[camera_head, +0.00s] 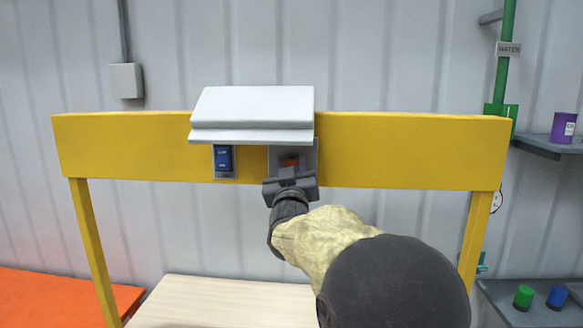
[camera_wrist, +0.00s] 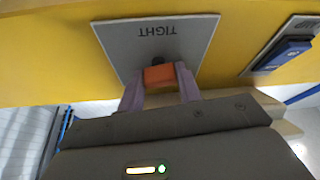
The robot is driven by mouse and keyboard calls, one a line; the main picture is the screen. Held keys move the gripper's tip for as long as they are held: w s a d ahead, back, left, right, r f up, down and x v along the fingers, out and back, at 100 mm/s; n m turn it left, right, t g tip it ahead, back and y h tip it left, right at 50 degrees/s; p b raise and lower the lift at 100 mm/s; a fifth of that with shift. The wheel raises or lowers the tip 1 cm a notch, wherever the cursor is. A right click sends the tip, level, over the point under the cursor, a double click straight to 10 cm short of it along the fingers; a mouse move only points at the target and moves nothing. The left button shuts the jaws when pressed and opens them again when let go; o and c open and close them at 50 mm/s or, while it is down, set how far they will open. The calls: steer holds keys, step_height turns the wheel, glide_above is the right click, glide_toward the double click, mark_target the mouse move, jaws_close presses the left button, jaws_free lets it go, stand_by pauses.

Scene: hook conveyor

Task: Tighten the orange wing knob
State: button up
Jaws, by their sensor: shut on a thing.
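The orange wing knob (camera_wrist: 159,75) sits between my two fingertips in the wrist view, in front of a grey plate (camera_wrist: 120,42) marked "TIGHT", which appears upside down there. My gripper (camera_wrist: 159,88) is shut on the knob, one finger on each side. In the head view the knob (camera_head: 292,161) shows only as a small orange patch above my gripper (camera_head: 291,172), under the white hood. The plate (camera_head: 309,155) is on the yellow beam. My gripper hides much of the knob and plate in that view. I cannot tell how far the knob is turned.
A white hood (camera_head: 252,108) overhangs the plate on the yellow beam (camera_head: 415,150). A blue switch (camera_head: 223,158) is left of the knob; it also shows in the wrist view (camera_wrist: 283,54). A pale wooden surface (camera_head: 215,300) lies below. Yellow posts stand at both sides.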

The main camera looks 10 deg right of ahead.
steer(key=shift+a+m+g+h+b, duration=0.1)
steer(key=shift+m+g+h+b, duration=0.3)
steer(key=shift+m+h+b, duration=1)
steer(key=shift+d+m+g+h+b, duration=0.1)
steer(key=shift+m+g+h+b, duration=0.45)
steer(key=shift+m, duration=1.65)
steer(key=shift+a+m+g+h+b, duration=0.1)
steer(key=shift+m+g+h+b, duration=0.15)
steer(key=shift+m+h+b, duration=1.15)
steer(key=shift+r+m+y, duration=0.1)
steer(key=shift+m+y, duration=0.4)
steer(key=shift+y, duration=0.15)
steer(key=o, duration=1)
steer(key=b+v, duration=0.6)
steer(key=v, duration=1.1)
steer(key=shift+s+a+b, duration=0.1)
steer(key=shift+a+b, duration=0.05)
steer(key=shift+b, duration=0.2)
